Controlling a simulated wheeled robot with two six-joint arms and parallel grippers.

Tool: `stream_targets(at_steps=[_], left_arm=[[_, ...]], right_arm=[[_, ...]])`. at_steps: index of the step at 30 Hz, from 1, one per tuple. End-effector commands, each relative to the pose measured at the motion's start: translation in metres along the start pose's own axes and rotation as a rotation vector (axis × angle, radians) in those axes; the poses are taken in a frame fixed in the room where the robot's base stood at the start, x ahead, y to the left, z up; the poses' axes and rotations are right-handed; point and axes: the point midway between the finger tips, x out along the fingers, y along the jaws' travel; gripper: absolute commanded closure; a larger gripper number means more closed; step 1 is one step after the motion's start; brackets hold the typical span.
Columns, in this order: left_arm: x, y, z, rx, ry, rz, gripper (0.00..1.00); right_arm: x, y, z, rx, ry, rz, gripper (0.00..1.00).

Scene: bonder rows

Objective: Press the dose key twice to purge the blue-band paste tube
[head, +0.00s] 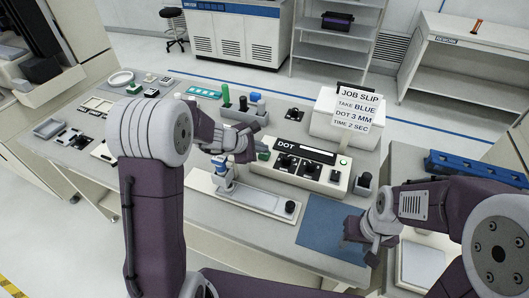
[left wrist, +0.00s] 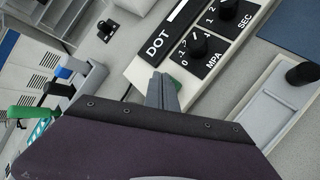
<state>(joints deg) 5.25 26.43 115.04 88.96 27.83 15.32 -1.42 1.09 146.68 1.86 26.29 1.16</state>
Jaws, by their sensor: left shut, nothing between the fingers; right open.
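The white dispenser box marked DOT (head: 300,168) stands mid-bench with dark knobs on its front. A green key (head: 264,154) sits at its left end and shows partly behind my fingers in the left wrist view (left wrist: 176,84). My left gripper (head: 258,148) is shut and empty, its tips at or just above the green key; I cannot tell if they touch. A tube with blue on it (head: 219,161) stands on a pale fixture left of the box, partly hidden by my left arm. My right gripper (head: 358,238) is open and empty above the blue mat (head: 325,222).
A rack (head: 240,114) with green and blue topped tubes stands behind the box. A job slip (head: 358,110) reading TAKE BLUE, DOT 3 MM, TIME 2 SEC stands at the back. A pale tray (head: 248,196) with a black knob lies in front. Small trays lie at the left.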

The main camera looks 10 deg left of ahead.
Motion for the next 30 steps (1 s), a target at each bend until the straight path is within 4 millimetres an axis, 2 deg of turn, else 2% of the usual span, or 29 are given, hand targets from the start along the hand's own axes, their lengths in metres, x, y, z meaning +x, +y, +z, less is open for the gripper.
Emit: stream_targets(at_steps=[3,15,30], left_arm=[[-0.007,0.005,0.005,0.002,0.000,0.000,1.00],[-0.009,0.007,0.006,0.000,0.000,0.001,1.00],[-0.042,0.031,0.031,0.000,0.000,0.001,1.00]], right_arm=[[-0.008,0.000,-0.001,0.000,0.000,0.000,0.52],[-0.010,0.000,-0.001,0.000,0.000,0.000,0.52],[-0.051,-0.001,-0.005,0.000,0.000,0.000,0.52]])
